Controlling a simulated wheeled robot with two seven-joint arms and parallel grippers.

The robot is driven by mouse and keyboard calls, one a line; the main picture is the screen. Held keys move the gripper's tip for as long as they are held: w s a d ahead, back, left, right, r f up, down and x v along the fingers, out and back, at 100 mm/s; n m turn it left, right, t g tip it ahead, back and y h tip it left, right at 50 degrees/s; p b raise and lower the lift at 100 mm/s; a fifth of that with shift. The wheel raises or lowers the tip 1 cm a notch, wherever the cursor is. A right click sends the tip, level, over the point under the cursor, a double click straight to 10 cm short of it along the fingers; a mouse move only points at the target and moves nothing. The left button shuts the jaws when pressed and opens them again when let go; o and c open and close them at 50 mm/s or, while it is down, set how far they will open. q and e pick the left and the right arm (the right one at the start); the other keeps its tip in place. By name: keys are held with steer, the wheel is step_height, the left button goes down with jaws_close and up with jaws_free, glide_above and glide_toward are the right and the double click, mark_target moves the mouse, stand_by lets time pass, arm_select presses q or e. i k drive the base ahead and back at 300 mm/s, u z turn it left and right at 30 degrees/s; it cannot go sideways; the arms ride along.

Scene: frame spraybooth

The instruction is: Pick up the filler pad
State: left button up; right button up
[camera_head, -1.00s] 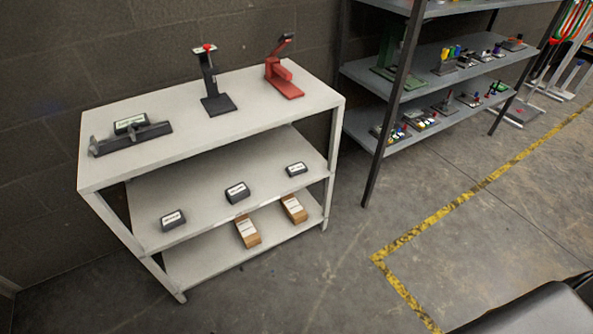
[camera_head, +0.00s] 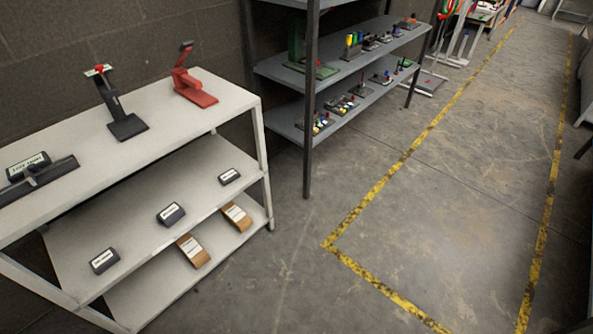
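I cannot single out the filler pad; the labels are too small to read. Candidates on the white shelf unit (camera_head: 150,183) are several small labelled pieces. A dark block (camera_head: 104,260), a second dark block (camera_head: 170,213) and a third dark block (camera_head: 229,176) sit on its middle shelf. Two brown blocks with white labels, the nearer one (camera_head: 194,250) and the farther one (camera_head: 236,216), lie on the bottom shelf. A dark labelled block (camera_head: 28,165) rests at a dark holder on the top. Neither of my grippers is in view.
A dark stand (camera_head: 125,124) and a red stand (camera_head: 194,90) are on the top shelf. A dark metal rack (camera_head: 309,120) with small parts stands behind to the right. Yellow-black tape (camera_head: 387,178) marks the floor, and the floor inside it is clear.

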mark_target(229, 176)
steer(key=z, duration=1.15)
steer(key=i, duration=3.15)
steer(key=u, duration=2.8)
